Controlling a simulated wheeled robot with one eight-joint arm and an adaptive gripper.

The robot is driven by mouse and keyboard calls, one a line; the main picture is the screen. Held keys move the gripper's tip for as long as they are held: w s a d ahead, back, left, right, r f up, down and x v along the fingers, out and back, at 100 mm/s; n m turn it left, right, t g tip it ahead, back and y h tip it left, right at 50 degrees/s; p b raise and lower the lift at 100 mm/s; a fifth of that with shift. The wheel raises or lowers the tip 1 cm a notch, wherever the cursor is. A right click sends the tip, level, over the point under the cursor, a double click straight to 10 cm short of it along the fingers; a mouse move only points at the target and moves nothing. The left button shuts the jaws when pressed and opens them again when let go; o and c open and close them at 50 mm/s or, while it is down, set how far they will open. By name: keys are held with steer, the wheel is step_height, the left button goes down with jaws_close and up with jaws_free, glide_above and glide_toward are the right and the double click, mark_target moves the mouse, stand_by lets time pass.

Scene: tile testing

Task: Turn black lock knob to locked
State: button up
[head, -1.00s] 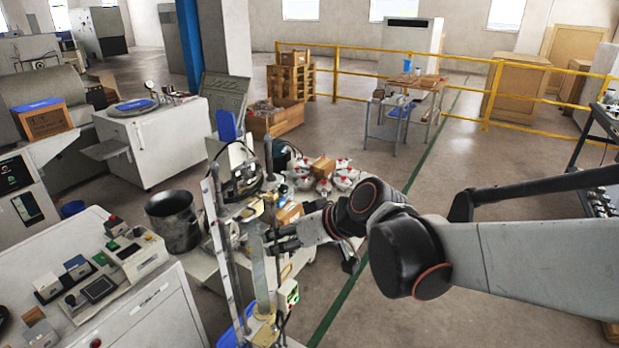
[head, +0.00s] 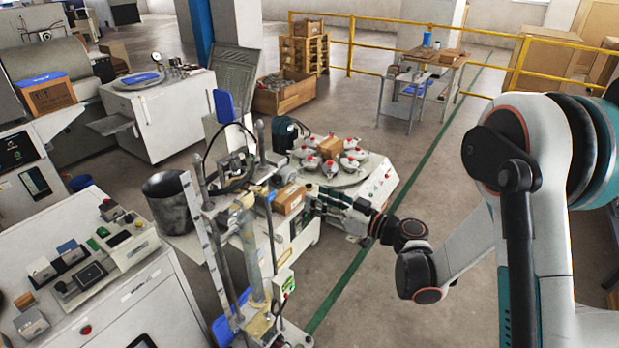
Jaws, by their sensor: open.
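I cannot make out the black lock knob in the head view; any such part is too small or hidden. My gripper (head: 308,205) is open at the end of my arm. It is beside a small brown box (head: 289,199) on the pale machine bench, and I cannot tell whether they touch. Its fingers look small and dark against the machine. A tall test stand (head: 248,255) with upright metal columns stands left of my gripper. Behind my gripper is a round turntable machine (head: 381,185) with buttons on its side panel.
Several white pieces with red tops ring another brown box (head: 328,149) on the turntable. A dark bucket (head: 172,203) stands left of the stand. A control cabinet (head: 100,290) fills the lower left. Floor is clear around the green line (head: 425,159).

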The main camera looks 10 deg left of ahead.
mark_target(279, 181)
steer(key=b+x, duration=0.1)
steer(key=x, duration=0.3)
steer(key=b+x, duration=0.1)
steer(key=x, duration=0.4)
steer(key=b+x, duration=0.1)
steer(key=x, duration=0.3)
steer(key=shift+w, duration=0.35)
jaws_close()
